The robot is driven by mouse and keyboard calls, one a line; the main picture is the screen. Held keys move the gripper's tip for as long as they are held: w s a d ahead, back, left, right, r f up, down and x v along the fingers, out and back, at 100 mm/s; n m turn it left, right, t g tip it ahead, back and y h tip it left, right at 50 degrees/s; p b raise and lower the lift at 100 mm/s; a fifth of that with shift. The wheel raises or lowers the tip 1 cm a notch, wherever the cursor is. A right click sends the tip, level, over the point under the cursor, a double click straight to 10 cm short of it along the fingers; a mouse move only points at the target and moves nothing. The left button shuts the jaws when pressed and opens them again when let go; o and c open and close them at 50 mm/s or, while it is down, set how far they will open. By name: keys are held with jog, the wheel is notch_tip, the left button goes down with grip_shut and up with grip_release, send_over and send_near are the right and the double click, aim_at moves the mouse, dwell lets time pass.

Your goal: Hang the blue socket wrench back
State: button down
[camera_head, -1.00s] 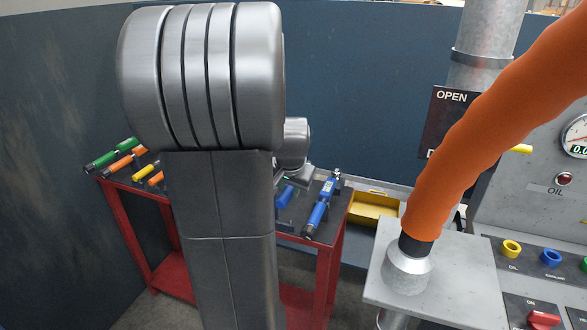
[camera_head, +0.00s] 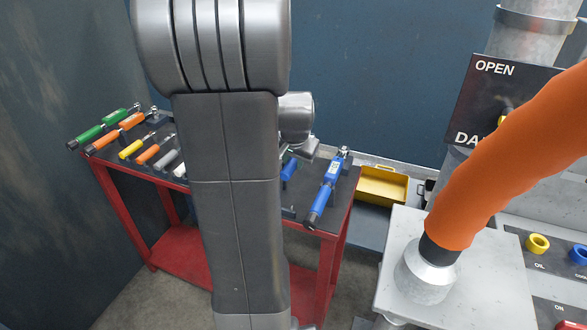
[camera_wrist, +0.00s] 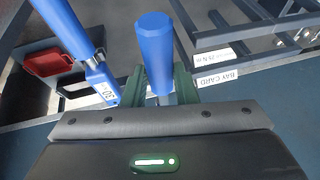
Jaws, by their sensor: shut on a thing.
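My gripper (camera_wrist: 160,92) has its green fingers shut on the blue socket wrench (camera_wrist: 154,45), with its blue handle pointing away from the palm in the wrist view. The wrench's other end is hidden at the fingers. In the head view my arm hides the gripper, and a short blue piece (camera_head: 289,169) shows beside it, probably the held handle. A larger blue tool with a display (camera_head: 325,190) lies at the right of the red tool cart (camera_head: 332,265). It also shows left of the held wrench in the wrist view (camera_wrist: 68,28).
Green (camera_head: 100,128), orange (camera_head: 117,134) and yellow (camera_head: 132,150) handled tools lie on the cart's left side. A yellow bin (camera_head: 382,186) stands behind right. An orange hose (camera_head: 500,165) on a grey block (camera_head: 470,285) is at the right.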

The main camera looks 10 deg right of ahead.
jog(key=shift+f+b, duration=2.95)
jog(key=shift+f, duration=1.65)
jog(key=shift+f+b, duration=0.7)
jog(key=shift+b, duration=0.2)
jog(key=c, duration=0.8)
grip_release()
jog(key=shift+o, duration=0.2)
jog(key=shift+r, duration=0.1)
jog(key=shift+p+v, duration=1)
jog(key=shift+v, duration=0.55)
jog(key=shift+s+r, duration=0.15)
